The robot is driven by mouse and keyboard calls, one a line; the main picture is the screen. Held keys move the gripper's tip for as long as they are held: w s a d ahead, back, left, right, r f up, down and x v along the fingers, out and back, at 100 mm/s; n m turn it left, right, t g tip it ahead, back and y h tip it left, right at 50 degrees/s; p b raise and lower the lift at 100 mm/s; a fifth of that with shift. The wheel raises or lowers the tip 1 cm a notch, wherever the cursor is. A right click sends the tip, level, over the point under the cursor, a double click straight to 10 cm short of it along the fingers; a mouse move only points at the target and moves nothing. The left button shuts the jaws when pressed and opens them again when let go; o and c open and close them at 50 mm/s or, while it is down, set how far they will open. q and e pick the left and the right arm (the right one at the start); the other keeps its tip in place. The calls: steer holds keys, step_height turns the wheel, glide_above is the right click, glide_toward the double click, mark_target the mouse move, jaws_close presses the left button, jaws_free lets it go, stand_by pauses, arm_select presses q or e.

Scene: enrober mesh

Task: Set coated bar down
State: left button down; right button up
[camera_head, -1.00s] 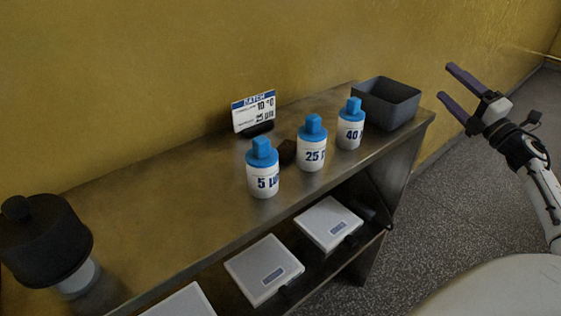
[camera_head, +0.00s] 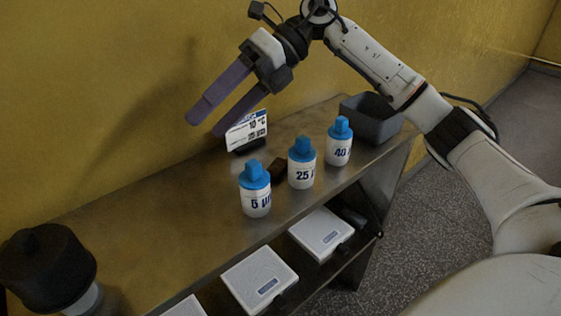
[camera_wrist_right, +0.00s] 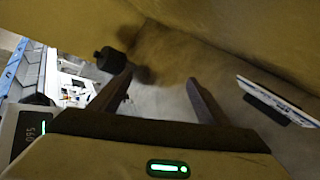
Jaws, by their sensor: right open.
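My right gripper (camera_head: 208,125) is open and empty, high above the back of the steel table (camera_head: 165,225), in front of the sign. Its two purple-grey fingers point down and left. In the right wrist view, the fingers (camera_wrist_right: 160,76) stand apart with nothing between them. A small dark brown block (camera_head: 278,168), which may be the coated bar, lies on the table behind the white bottles, partly hidden. My left gripper is not in view.
Blue-capped bottles marked 5 (camera_head: 256,202), 25 (camera_head: 301,173) and 40 (camera_head: 338,152) stand along the table's front. A sign (camera_head: 247,131) stands behind them, a grey bin (camera_head: 352,112) at the right end. A black-topped container (camera_head: 45,265) is at left. The table's left-middle is clear.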

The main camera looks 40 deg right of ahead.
steer(key=s+d+f+g+h, duration=0.1)
steer(key=s+d+f+h, duration=0.15)
steer(key=h, duration=0.25)
steer(key=h+p, duration=0.2)
steer(key=h, duration=0.4)
glide_above(277, 166)
step_height(277, 166, down, 3)
steer(key=shift+a+f+g, duration=0.1)
steer(key=shift+f+g, duration=0.1)
steer(key=shift+g, duration=0.1)
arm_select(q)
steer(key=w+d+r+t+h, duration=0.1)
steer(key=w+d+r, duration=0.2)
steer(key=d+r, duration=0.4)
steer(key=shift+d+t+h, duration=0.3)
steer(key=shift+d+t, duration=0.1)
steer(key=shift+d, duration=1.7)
arm_select(e)
steer(key=shift+f, duration=2.85)
steer(key=c, duration=0.9)
